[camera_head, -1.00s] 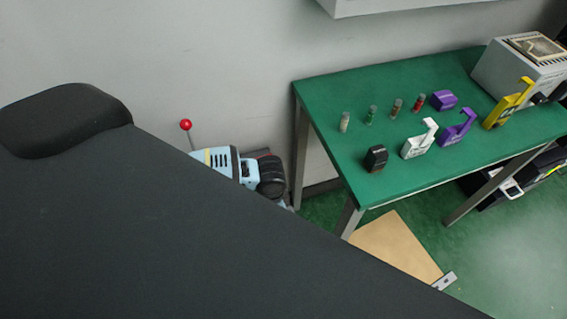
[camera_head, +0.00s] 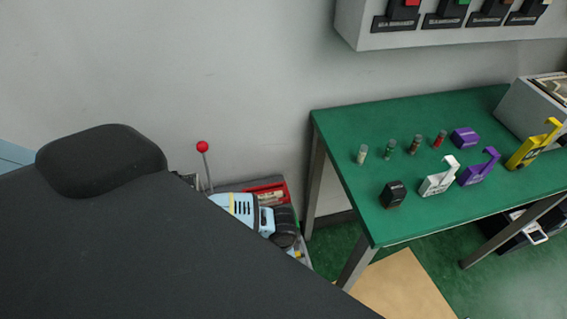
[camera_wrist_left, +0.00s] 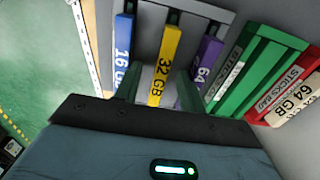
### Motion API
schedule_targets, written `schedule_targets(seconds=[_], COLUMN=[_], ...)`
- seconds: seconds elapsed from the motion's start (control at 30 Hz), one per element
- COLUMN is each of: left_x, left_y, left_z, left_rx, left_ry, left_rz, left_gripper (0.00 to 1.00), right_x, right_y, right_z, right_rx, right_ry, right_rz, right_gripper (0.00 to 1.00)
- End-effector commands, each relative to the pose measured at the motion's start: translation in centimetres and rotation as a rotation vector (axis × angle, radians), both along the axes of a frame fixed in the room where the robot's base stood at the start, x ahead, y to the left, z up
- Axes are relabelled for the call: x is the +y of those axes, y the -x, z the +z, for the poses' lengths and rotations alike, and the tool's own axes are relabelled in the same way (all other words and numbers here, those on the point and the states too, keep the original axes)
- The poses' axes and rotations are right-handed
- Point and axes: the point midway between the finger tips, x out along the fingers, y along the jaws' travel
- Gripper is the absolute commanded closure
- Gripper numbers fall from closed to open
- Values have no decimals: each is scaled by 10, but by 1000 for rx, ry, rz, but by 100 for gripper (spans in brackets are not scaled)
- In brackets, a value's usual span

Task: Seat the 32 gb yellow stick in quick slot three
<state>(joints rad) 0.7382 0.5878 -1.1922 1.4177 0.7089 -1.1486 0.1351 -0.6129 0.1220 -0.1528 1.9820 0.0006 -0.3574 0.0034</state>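The yellow stick (camera_wrist_left: 166,60), labelled 32 GB, stands in a grey rack (camera_wrist_left: 202,14) in the left wrist view. A blue 16 GB stick (camera_wrist_left: 123,45) is left of it and a purple 64 stick (camera_wrist_left: 207,58) right of it. My left gripper (camera_wrist_left: 158,76) points at the yellow stick; its fingers appear apart, on either side of the stick's lower part, with gaps between. Contact is not visible. My right gripper is in neither view. Quick slot three cannot be identified; a wall panel (camera_head: 450,39) with several dark labelled units shows at the head view's upper right.
A green box (camera_wrist_left: 262,62) stands right of the rack, near a pale 64 GB label (camera_wrist_left: 292,102). In the head view, a green table (camera_head: 350,125) holds small vials, dark and purple blocks and hooked tags. A red-knobbed lever (camera_head: 203,147) stands near the wall.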

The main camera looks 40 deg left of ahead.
Motion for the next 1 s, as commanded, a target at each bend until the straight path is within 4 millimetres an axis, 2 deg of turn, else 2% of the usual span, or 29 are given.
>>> schedule_targets(seconds=[1.0], left_x=[0], left_y=[-1], left_z=[-7], left_rx=[-2], left_ry=[-1], left_rz=[-1], left_gripper=[60], right_x=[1], right_y=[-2], right_z=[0], right_rx=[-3], right_ry=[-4], right_rz=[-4], right_gripper=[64])
